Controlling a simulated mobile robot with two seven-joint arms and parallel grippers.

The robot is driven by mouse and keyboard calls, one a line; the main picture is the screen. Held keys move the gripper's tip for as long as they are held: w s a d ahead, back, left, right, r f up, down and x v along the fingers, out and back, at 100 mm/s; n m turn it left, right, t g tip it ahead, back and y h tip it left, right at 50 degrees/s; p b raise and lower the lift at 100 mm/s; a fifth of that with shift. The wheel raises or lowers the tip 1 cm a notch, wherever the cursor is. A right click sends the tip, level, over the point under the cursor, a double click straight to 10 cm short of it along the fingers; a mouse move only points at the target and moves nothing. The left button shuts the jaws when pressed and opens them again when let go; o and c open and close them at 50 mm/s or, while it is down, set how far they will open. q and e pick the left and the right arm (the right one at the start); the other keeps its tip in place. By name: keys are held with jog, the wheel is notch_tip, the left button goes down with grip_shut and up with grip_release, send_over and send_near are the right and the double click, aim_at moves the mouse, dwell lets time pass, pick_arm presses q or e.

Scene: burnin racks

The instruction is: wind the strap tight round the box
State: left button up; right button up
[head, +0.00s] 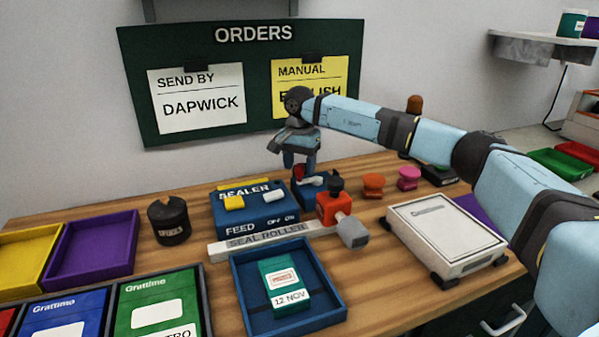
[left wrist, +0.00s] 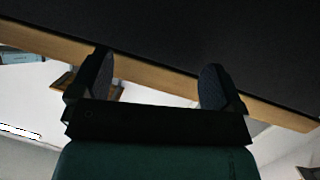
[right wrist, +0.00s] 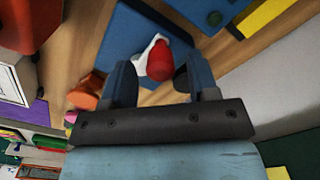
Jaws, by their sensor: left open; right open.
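A small teal box (head: 285,282) with a pale label and a "12 NOV" tag lies in the blue tray (head: 338,308) at the front. My right gripper (head: 302,165) is behind the tray, pointing down over a small blue unit beside the sealer. In the right wrist view its open fingers (right wrist: 160,75) stand either side of a red knob (right wrist: 160,60) with a white part; I cannot tell whether they touch it. My left gripper (left wrist: 155,85) shows only in its wrist view, open and empty near a wooden edge.
The blue sealer (head: 252,212) and grey seal roller (head: 270,238) stand behind the tray. An orange device (head: 332,208) with a grey end is right of them. A white scale-like unit (head: 445,235) stands at right, a dark pot (head: 170,220) at left.

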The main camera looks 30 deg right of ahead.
pick_arm(q)
jog(key=shift+w+d+r+t+h, duration=0.2)
jog(key=shift+r+t+h, duration=0.1)
jog(key=shift+r, duration=0.15)
pick_arm(e)
jog(key=shift+f, duration=0.75)
jog(key=c, duration=0.9)
pick_arm(q)
jog(key=shift+s, duration=0.1)
jog(key=shift+a, duration=0.2)
pick_arm(e)
jog(key=shift+w+r, duration=0.1)
jog(key=shift+w, duration=0.05)
